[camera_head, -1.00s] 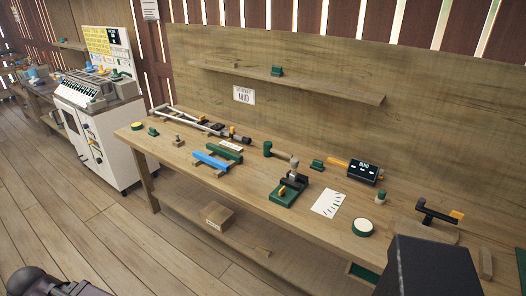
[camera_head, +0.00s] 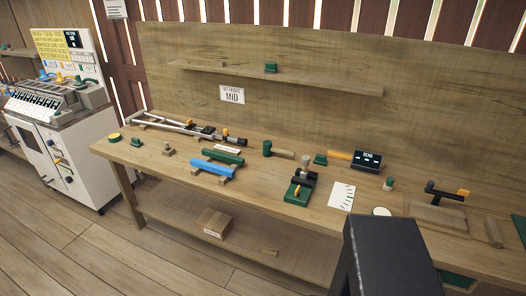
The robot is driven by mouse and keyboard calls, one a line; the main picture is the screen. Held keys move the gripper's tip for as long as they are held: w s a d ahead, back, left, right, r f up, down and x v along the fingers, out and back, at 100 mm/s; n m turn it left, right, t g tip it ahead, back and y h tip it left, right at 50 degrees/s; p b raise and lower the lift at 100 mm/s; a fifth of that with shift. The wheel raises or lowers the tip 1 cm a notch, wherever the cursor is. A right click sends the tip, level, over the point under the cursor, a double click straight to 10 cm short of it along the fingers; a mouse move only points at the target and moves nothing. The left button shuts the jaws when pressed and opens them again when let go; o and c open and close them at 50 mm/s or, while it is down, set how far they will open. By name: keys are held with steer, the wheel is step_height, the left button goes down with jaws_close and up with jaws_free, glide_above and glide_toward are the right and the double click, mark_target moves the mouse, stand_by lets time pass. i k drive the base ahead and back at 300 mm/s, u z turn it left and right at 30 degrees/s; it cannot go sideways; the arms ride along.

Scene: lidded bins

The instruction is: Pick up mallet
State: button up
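The mallet (camera_head: 283,153) lies on the wooden workbench (camera_head: 130,152), near the middle of its top. It has a dark green head at the left and a short light wooden handle pointing right. Nothing touches it that I can see. My gripper is not in view, so its state and what it may hold are hidden.
A green press-like tool (camera_head: 299,190) stands in front of the mallet. A small green block (camera_head: 320,159) and a dark display device (camera_head: 367,160) are to its right. Blue and green bars (camera_head: 212,168) lie left. A dark box-shaped part (camera_head: 390,262) blocks the lower right.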

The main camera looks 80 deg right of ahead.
mark_target(268, 149)
steer(key=z, duration=0.1)
steer(key=i, duration=1.35)
steer(key=z, duration=1.8)
steer(key=k, duration=0.2)
steer(key=z, duration=1.75)
